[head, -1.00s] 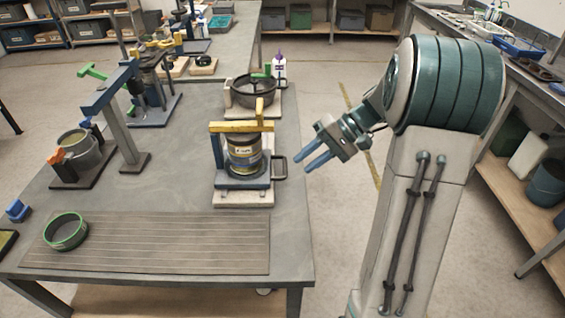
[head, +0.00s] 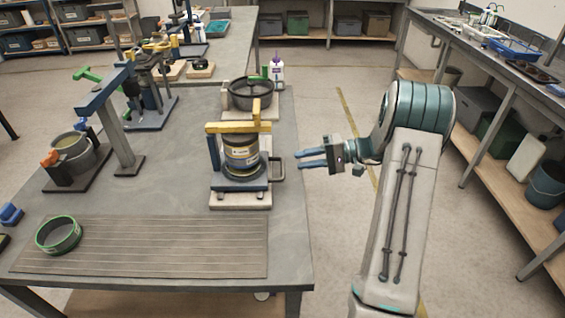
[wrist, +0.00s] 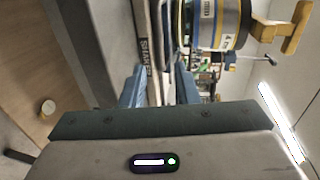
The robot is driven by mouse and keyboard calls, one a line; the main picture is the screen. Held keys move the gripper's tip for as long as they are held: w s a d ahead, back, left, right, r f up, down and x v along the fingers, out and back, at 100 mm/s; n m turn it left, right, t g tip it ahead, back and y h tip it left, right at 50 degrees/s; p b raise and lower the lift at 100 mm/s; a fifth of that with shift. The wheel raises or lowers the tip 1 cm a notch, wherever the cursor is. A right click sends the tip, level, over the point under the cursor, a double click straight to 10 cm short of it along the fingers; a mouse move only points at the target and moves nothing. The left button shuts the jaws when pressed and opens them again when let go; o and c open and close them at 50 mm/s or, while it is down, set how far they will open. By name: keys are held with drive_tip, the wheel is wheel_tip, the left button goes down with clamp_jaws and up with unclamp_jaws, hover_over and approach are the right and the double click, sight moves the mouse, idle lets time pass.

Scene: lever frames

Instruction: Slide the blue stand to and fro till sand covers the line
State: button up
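The blue stand (head: 228,183) sits on a pale base near the table's right edge, with a dark handle (head: 279,172) on its right side. It holds a dark jar (head: 241,152) with a yellow band under a yellow clamp bar (head: 232,128). The jar also shows sideways in the wrist view (wrist: 216,24). My gripper (head: 299,159) is open and empty just right of the handle, its blue fingers pointing left at it and apart from it. In the wrist view the fingers (wrist: 159,82) are spread. I cannot make out sand or a line.
A dark pan (head: 250,95) on a pale base stands behind the stand. A grey post frame (head: 118,125) and a bucket (head: 74,150) are to the left. A green-rimmed ring (head: 58,235) lies on a ribbed mat (head: 170,250).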

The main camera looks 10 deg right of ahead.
sight(282, 162)
drive_tip(key=x, duration=0.6)
drive_tip(key=shift+a+f+p, duration=0.15)
drive_tip(key=shift+a+p, duration=0.2)
clamp_jaws()
drive_tip(key=shift+w, duration=0.15)
